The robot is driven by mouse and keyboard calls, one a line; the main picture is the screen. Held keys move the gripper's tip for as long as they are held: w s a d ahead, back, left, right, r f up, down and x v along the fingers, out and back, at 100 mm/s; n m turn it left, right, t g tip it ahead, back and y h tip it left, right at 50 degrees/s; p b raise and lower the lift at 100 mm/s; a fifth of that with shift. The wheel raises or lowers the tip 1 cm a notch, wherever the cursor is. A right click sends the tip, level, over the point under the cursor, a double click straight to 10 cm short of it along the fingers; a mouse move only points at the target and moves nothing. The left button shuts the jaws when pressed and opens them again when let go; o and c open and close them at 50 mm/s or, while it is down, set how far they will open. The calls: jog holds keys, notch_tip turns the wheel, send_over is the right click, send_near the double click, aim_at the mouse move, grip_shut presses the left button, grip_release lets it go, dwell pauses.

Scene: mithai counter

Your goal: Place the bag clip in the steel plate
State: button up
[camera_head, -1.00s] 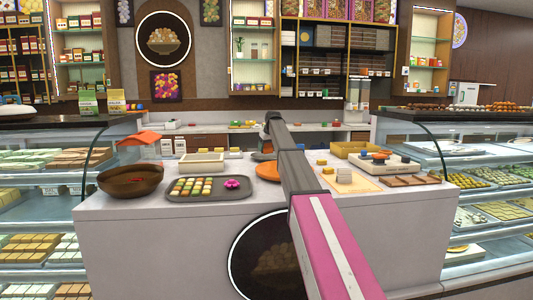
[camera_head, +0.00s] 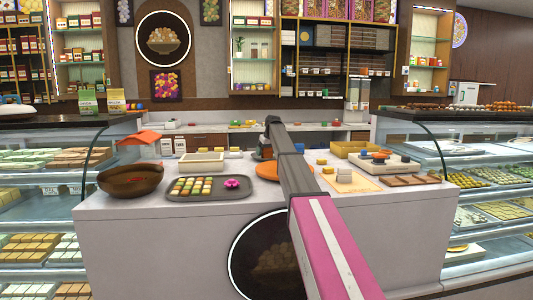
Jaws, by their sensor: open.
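My gripper (camera_head: 265,153) is over the middle of the counter, beyond the orange plate (camera_head: 270,171). It is small and dark in the view, partly covered by my own arm, and open. A small orange patch shows at its lower end; I cannot tell whether it is part of the gripper or a thing behind it. I cannot make out the bag clip for certain. No steel plate shows clearly; the spot below the gripper is mostly hidden.
On the counter stand a brown bowl (camera_head: 131,181), a grey tray (camera_head: 210,195) with sweets and a pink flower-like piece, a cream tray (camera_head: 202,163), a yellow crate (camera_head: 357,149) and a brown divided tray (camera_head: 411,181). Glass display cases flank it. The counter's front strip is clear.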

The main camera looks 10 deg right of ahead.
jog(key=v, duration=1.2)
